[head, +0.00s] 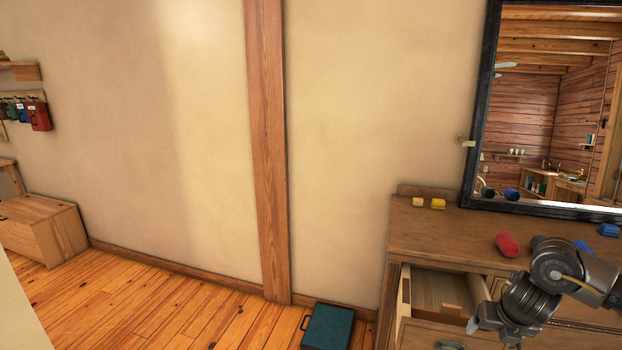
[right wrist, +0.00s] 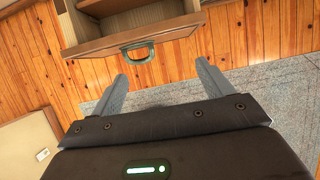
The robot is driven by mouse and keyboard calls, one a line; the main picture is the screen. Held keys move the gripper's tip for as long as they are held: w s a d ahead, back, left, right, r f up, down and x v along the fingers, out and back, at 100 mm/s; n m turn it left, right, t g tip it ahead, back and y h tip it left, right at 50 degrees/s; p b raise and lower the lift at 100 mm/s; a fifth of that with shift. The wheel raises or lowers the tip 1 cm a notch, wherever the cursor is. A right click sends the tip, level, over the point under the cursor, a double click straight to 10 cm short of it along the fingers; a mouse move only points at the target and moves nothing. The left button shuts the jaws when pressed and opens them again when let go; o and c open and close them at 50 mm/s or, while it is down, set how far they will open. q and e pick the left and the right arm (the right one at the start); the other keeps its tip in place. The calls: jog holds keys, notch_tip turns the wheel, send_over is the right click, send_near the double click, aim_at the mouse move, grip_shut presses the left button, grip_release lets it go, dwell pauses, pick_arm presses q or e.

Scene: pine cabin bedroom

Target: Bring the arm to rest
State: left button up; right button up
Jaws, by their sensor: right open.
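My right arm comes in at the lower right of the head view, in front of the dresser (head: 440,227). My right gripper shows in the right wrist view (right wrist: 160,85), with its two grey fingers spread wide and nothing between them. The dresser's open drawer (head: 440,289) shows in the head view, left of my right arm. In the right wrist view a drawer front (right wrist: 130,42) with a dark handle (right wrist: 137,52) is beyond the fingertips, apart from them. My left gripper is in neither view.
On the dresser top are two yellow items (head: 438,204), a red item (head: 507,245) and a blue item (head: 609,230). A mirror (head: 468,100) stands behind. A teal box (head: 328,327) is on the floor, and a wooden chest (head: 40,230) at far left. Wooden floor (head: 170,300) between is clear.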

jog(key=w+a+f+m+y, duration=0.3)
jog(key=a+f+m+y, duration=0.25)
jog(key=a+f, duration=0.9)
jog(key=s+a+f+m, duration=0.2)
jog(key=f+m, duration=0.3)
jog(key=f, duration=0.4)
jog(key=s+a+f+m, duration=0.3)
jog(key=f+m, duration=0.1)
jog(key=f, duration=0.4)
jog(key=s+d+f+m+h, duration=0.1)
jog(key=s+f+m, duration=0.8)
jog(key=s+f, duration=0.95)
jog(key=s+f+m+g+h, duration=0.1)
jog(key=s+f+m, duration=0.2)
jog(key=s, duration=1.1)
jog(key=s+d+f+m+g+h, duration=0.1)
jog(key=s+f+m+g+h, duration=0.1)
jog(key=s, duration=1.3)
notch_tip(320, 180, down, 2)
jog(key=shift+s+d+f+m, duration=0.15)
jog(key=shift+d+f+m, duration=0.1)
jog(key=shift+m, duration=0.4)
